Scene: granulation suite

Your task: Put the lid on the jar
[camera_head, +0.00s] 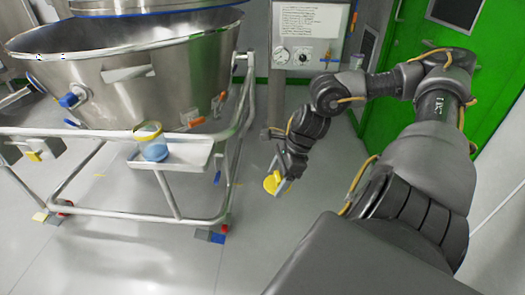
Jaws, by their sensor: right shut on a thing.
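The jar (153,149) is small and clear, with something blue in it and a yellow rim at the top. It stands upright on a small metal shelf (190,156) on the cart's side rail. My right gripper (278,178) hangs to the right of the shelf, well apart from the jar. It is shut on the yellow lid (270,185), which is held in the air above the floor. The fingers cover part of the lid. My left gripper is not in view.
A large steel bowl (130,85) sits in a wheeled tubular frame (231,150) at the left. A control panel (308,35) on a post and a green door (410,110) stand behind. The floor (255,235) below my right gripper looks clear.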

